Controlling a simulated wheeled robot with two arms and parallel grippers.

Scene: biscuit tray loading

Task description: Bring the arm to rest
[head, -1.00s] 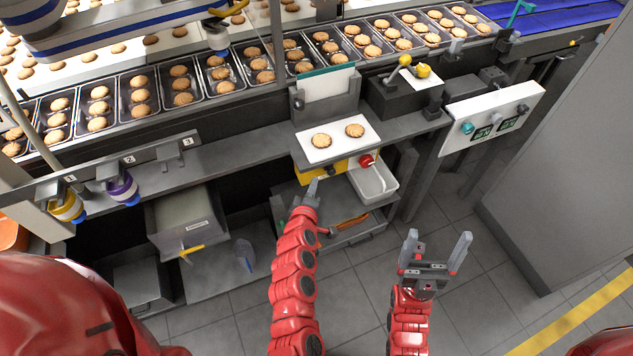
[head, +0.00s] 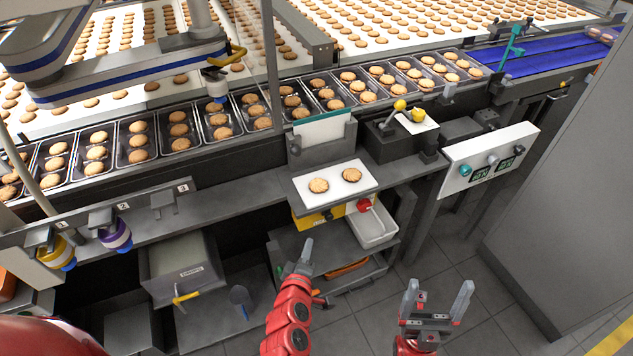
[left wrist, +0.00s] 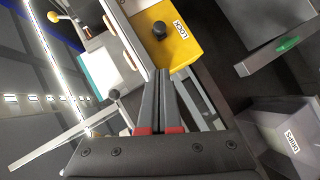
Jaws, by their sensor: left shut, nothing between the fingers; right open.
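My left gripper (head: 304,258) is shut and empty, in front of and below the workbench shelf. In the left wrist view its two fingers (left wrist: 162,100) lie together, with a yellow box marked LOCK (left wrist: 172,38) beyond them. My right gripper (head: 437,300) is open and empty over the floor at the lower right, its fingers pointing up in the head view. Neither gripper touches anything that I can see.
Biscuit trays (head: 180,147) line the conveyor. A control panel (head: 489,160) is at the right. The floor (head: 375,300) between the grippers is clear.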

